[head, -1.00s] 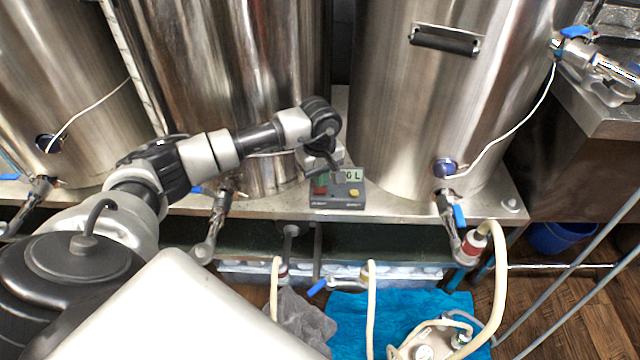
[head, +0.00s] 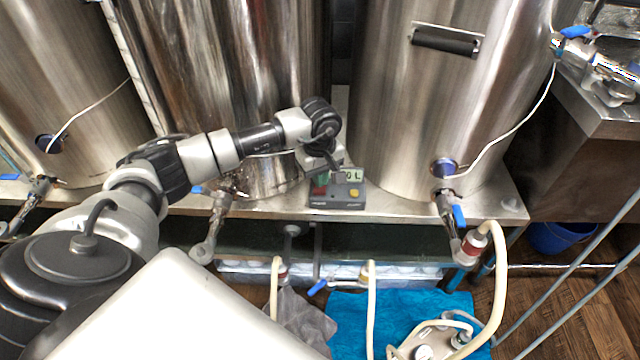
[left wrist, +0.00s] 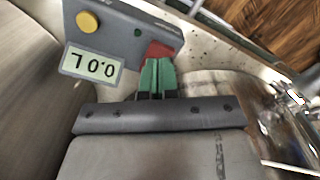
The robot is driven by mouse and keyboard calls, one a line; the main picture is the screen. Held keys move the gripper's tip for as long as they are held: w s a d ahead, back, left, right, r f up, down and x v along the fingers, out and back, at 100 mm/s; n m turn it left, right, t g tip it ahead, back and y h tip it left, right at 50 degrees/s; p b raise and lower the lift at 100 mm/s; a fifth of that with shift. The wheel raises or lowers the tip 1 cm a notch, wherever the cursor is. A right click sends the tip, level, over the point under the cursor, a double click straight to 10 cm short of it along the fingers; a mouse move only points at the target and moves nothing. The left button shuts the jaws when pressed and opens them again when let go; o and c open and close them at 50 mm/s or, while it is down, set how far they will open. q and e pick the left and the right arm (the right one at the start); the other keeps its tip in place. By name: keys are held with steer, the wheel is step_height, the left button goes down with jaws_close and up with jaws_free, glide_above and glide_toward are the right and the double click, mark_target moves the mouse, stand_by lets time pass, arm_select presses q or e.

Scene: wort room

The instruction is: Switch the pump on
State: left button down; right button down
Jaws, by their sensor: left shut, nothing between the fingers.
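The grey control box (head: 338,200) stands on the steel bench between two tanks. The pump (head: 432,345) lies low on a blue towel.
Steel tanks (head: 430,110) rise close behind and beside the box. Valves with blue handles (head: 459,216) stick out along the bench front (head: 400,208). Pale hoses (head: 497,290) hang below, near a grey cloth (head: 300,318) and the blue towel (head: 345,320).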

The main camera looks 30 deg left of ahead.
arm_select(q)
steer(key=shift+f, duration=0.15)
arm_select(e)
steer(key=shift+f, duration=0.1)
